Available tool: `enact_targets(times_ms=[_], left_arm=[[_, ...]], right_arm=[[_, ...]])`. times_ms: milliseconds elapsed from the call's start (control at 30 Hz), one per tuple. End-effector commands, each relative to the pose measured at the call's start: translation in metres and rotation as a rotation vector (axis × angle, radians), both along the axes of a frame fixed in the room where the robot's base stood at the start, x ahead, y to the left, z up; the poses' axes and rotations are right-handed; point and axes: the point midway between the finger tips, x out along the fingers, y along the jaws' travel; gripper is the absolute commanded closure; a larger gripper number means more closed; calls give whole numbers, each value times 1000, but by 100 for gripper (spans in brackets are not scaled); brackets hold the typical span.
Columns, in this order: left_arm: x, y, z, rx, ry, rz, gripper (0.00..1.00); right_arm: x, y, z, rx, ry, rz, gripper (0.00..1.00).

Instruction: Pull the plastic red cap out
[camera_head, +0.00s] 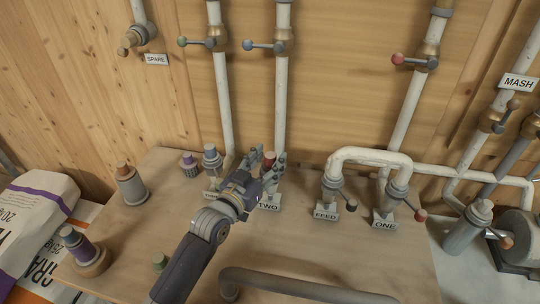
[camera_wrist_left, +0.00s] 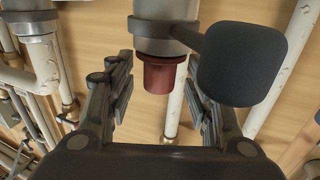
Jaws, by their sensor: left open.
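The red cap (camera_head: 269,155) sits on a pipe stub behind the sign reading TWO (camera_head: 269,206). In the left wrist view the red cap (camera_wrist_left: 162,77) sticks out of a round grey fitting (camera_wrist_left: 150,48). My left gripper (camera_head: 267,161) is open at the cap. In the left wrist view its two fingers stand on either side of the cap, with a visible gap on both sides. The fingers partly hide the fitting in the head view. My right gripper is not in view.
A dark rounded lever end (camera_wrist_left: 240,65) juts out close to the right finger. Capped stubs (camera_head: 131,183) and a purple-capped piece (camera_head: 190,165) stand left on the wooden table (camera_head: 150,245). White pipes (camera_head: 281,100) rise behind; a bent pipe (camera_head: 370,154) stands right.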

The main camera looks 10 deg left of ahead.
Motion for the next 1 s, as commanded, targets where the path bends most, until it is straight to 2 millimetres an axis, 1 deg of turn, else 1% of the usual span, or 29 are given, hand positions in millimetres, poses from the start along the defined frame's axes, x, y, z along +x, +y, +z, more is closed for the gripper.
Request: enact_targets(times_ms=[33, 133, 467, 500, 567, 600, 667, 700, 767, 800, 867, 900, 1000], left_arm=[[5, -2, 1, -1, 0, 0, 51], [10, -4, 0, -1, 0, -1, 51], [12, -5, 0, 0, 0, -1, 51], [12, -5, 0, 0, 0, -1, 60], [12, -5, 0, 0, 0, -1, 74], [12, -5, 0, 0, 0, -1, 83], [12, -4, 0, 0, 0, -1, 97], [12, -4, 0, 0, 1, -1, 100], [12, -4, 0, 0, 1, -1, 100], [12, -4, 0, 0, 1, -1, 83], [12, -4, -1, 0, 1, -1, 96], [12, -4, -1, 0, 1, -1, 100], [12, -4, 0, 1, 0, 0, 100]], right_arm=[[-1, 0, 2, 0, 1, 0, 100], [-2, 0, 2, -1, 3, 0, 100], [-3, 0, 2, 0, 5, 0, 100], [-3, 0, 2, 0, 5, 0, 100], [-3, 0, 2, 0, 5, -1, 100], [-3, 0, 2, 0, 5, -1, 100], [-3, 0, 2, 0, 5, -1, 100], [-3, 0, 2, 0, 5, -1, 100], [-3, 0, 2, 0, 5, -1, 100], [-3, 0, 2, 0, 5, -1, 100], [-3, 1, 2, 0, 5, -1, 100], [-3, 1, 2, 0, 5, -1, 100], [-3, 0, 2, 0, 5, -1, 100]])
